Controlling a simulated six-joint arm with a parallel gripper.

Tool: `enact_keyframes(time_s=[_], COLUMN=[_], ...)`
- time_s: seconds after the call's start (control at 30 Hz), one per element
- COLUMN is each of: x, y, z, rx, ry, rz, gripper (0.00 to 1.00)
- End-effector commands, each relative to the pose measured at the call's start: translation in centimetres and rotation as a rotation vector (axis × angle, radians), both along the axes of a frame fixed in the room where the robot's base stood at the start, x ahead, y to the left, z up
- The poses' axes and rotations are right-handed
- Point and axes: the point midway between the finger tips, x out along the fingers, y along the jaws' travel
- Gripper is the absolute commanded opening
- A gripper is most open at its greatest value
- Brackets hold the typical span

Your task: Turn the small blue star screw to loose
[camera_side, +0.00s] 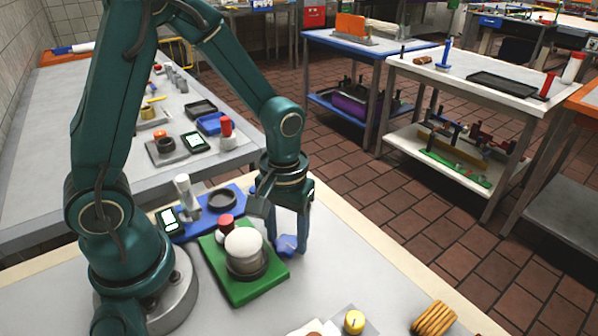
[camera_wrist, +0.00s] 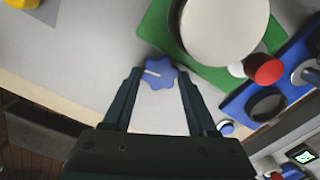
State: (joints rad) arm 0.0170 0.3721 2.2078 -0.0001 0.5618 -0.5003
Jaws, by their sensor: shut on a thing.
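The small blue star screw (camera_side: 287,246) sits at the right edge of the green board, low at the worktable. In the wrist view the star screw (camera_wrist: 160,74) lies between my fingertips, with a white pointer line on its top aimed left. My gripper (camera_side: 287,238) points down over it, and in the wrist view my gripper (camera_wrist: 159,76) has one finger on each side of the star, closed on it. The star's underside and the contact faces are partly hidden.
A blue tray (camera_side: 233,219) stands behind. A yellow knob (camera_side: 354,321) and cookies (camera_side: 434,319) are at the front; the tabletop to the right is clear.

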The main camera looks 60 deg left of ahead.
Motion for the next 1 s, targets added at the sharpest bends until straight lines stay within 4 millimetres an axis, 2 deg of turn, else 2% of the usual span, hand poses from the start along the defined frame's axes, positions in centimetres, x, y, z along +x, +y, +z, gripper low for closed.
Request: enact_keyframes(time_s=[0.47, 0.5, 0.57, 0.6, 0.87, 1.0], x=[0.00, 0.00, 0.00, 0.00, -0.10, -0.12], y=[-0.01, -0.01, -0.01, -0.01, 0.02, 0.02], z=[0.09, 0.09, 0.09, 0.08, 0.01, -0.01], rx=[-0.001, 0.000, -0.001, 0.000, 0.000, 0.001], ry=[0.000, 0.000, 0.000, 0.000, 0.004, 0.005], rz=[0.021, 0.021, 0.021, 0.021, 0.011, -0.056], gripper=[0.03, 0.62, 0.85, 0.89, 0.89, 0.89])
